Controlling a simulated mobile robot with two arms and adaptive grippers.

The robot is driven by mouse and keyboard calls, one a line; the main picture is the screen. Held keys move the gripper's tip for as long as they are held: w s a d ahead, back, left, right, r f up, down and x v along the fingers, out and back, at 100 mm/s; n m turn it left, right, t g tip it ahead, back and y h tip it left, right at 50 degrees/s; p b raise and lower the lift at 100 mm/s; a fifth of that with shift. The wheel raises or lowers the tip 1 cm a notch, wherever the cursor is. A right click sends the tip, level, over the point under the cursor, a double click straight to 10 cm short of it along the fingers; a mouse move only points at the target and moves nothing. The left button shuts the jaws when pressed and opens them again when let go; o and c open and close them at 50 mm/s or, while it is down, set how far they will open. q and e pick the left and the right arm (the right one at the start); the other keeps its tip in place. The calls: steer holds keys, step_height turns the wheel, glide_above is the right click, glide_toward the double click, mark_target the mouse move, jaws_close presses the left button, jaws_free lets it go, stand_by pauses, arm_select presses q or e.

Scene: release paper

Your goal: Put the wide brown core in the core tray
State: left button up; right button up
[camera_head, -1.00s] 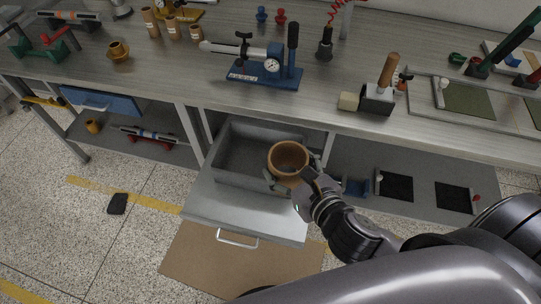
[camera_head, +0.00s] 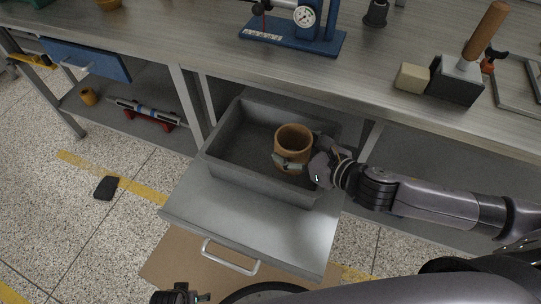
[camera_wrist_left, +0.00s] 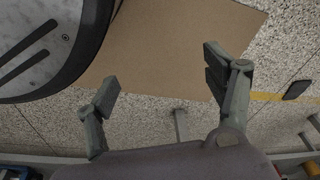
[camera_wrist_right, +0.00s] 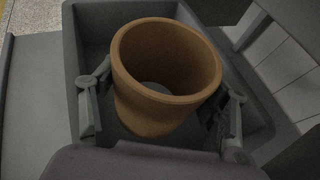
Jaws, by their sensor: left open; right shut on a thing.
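The wide brown core (camera_head: 293,146) is an upright hollow cylinder at the right part of the grey core tray (camera_head: 228,172). My right gripper (camera_head: 305,163) is shut on it, one finger on each side. The right wrist view shows the core (camera_wrist_right: 146,108) between the fingers, inside the walls of the tray (camera_wrist_right: 88,22). Whether its base touches the tray floor is hidden. The tray sits in a pulled-out drawer (camera_head: 240,225) below the bench. My left gripper (camera_wrist_left: 165,75) is open and empty above the floor, and shows at the bottom of the head view (camera_head: 185,296).
The bench top (camera_head: 190,45) overhangs the back of the drawer. On it stand a blue press with a gauge (camera_head: 295,30) and a wooden-handled tool on a dark block (camera_head: 456,80). A brown mat (camera_head: 170,262) lies on the floor below. The tray's left part is empty.

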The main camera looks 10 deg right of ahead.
steer(key=x, duration=0.3)
steer(key=b+x, duration=0.1)
steer(key=x, duration=0.7)
steer(key=shift+s+f, duration=0.15)
steer(key=shift+f, duration=0.25)
steer(key=shift+s+f+b+x, duration=0.15)
steer(key=shift+b+x, duration=0.15)
steer(key=shift+x, duration=0.45)
steer(key=shift+f+b+x, duration=0.2)
steer(key=shift+b+x, duration=0.05)
steer(key=shift+x, duration=0.55)
steer(key=shift+s+f+b+x, duration=0.15)
steer(key=shift+b+x, duration=0.15)
steer(key=shift+x, duration=0.45)
arm_select(q)
steer(key=w+r, duration=0.3)
steer(key=r, duration=0.6)
steer(key=shift+d+r+t, duration=0.15)
steer(key=shift+t, duration=0.15)
arm_select(e)
steer(key=shift+w+d, duration=0.1)
arm_select(q)
steer(key=shift+w, duration=0.15)
arm_select(e)
steer(key=o, duration=1.2)
arm_select(q)
steer(key=shift+r, duration=0.1)
